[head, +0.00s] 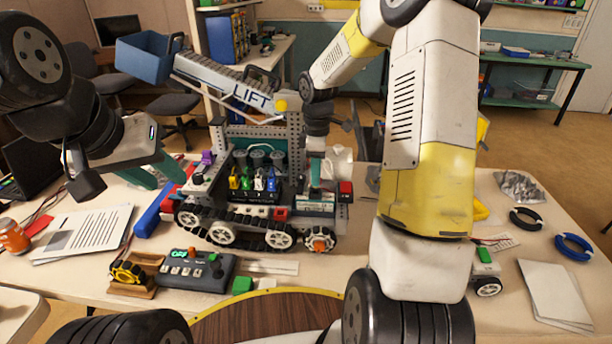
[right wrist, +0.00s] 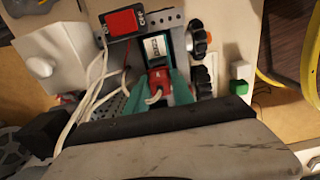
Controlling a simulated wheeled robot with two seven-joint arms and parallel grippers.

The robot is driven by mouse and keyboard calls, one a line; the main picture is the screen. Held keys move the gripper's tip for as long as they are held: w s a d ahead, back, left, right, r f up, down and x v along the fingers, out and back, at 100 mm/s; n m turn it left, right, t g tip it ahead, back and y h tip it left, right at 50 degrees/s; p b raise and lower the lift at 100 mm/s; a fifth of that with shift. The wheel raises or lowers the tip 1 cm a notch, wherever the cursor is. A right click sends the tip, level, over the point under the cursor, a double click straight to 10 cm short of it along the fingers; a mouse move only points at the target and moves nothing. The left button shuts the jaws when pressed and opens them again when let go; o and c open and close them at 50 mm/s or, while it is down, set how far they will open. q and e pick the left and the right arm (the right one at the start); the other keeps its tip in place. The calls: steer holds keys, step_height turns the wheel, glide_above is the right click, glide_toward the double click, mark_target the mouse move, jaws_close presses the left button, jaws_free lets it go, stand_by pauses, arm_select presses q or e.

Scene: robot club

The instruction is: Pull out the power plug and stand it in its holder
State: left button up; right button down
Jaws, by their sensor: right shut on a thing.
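The red power plug (right wrist: 158,79), with pale cables running from it, is between the teal fingers of my right gripper (right wrist: 161,90) in the right wrist view. That gripper is shut on the plug, just beside a labelled battery-like block (right wrist: 157,47) on the tracked robot (head: 255,195). I cannot tell whether the plug is still seated there. In the head view, the teal fingertips of my right gripper (head: 316,172) show at the tracked robot's right end; the plug is hidden. My left gripper (head: 155,174) is open and empty, left of the tracked robot. I cannot make out the plug's holder for certain.
A red switch (right wrist: 122,20) sits close to the plug. The tracked robot's raised arm (head: 225,85) carries a blue bucket (head: 147,57). A grey control box (head: 193,271) and wooden stand (head: 134,287) are in front. Blue and black rings (head: 573,247) lie at the right.

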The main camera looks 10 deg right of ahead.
steer(key=shift+r, duration=0.8)
steer(key=shift+r, duration=0.85)
